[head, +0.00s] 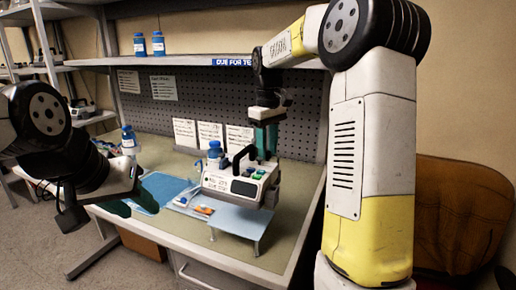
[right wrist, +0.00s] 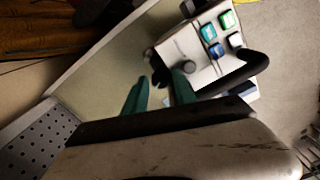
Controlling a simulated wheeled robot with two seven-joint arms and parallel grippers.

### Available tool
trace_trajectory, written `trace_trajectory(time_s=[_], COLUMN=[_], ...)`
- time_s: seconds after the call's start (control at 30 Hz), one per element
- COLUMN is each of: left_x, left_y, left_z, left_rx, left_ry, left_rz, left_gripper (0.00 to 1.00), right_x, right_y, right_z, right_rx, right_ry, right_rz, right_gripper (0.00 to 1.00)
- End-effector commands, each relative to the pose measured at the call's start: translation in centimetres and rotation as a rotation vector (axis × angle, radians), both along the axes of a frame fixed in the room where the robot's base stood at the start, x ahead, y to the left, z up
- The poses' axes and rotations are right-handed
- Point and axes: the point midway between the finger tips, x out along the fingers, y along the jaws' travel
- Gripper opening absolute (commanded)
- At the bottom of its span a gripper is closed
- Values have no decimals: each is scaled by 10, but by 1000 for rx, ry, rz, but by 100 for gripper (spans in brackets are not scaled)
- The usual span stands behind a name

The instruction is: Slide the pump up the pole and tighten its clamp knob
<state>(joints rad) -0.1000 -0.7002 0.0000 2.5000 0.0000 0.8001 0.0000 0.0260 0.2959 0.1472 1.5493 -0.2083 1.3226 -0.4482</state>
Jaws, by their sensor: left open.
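The pump (head: 230,186) is a white box with a black carry handle (head: 243,154) and coloured buttons, and stands above a small light-blue stand on the bench. It also shows in the right wrist view (right wrist: 203,68). My right gripper (head: 266,150) points down just behind the pump. In the right wrist view its green fingers (right wrist: 160,80) are apart, with a dark knob-like part (right wrist: 153,68) just beyond their tips. I cannot make out the pole clearly. My left gripper (head: 122,207) is open, far left of the pump.
The light-blue stand (head: 238,219) is near the bench's front edge. A shelf (head: 190,60) and pegboard (head: 200,92) are behind. A brown chair (head: 460,215) stands right of the bench.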

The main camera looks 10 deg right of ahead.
Motion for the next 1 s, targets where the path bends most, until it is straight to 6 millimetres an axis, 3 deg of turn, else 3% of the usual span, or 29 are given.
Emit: trace_trajectory(time_s=[0.17,0.33,0.5,0.8,1.0], left_x=[0,0,0,0,0], left_y=[0,0,0,0,0], left_z=[0,0,0,0,0], left_rx=[0,0,0,0,0], left_ry=[0,0,0,0,0], left_rz=[0,0,0,0,0], left_gripper=[41,41,41,41,41], right_x=[0,0,0,0,0], right_y=[0,0,0,0,0], right_z=[0,0,0,0,0], right_rx=[0,0,0,-2,0], right_ry=[0,0,0,1,1], right_rz=[0,0,-11,-195,-199], right_gripper=[33,0,0,0,0])
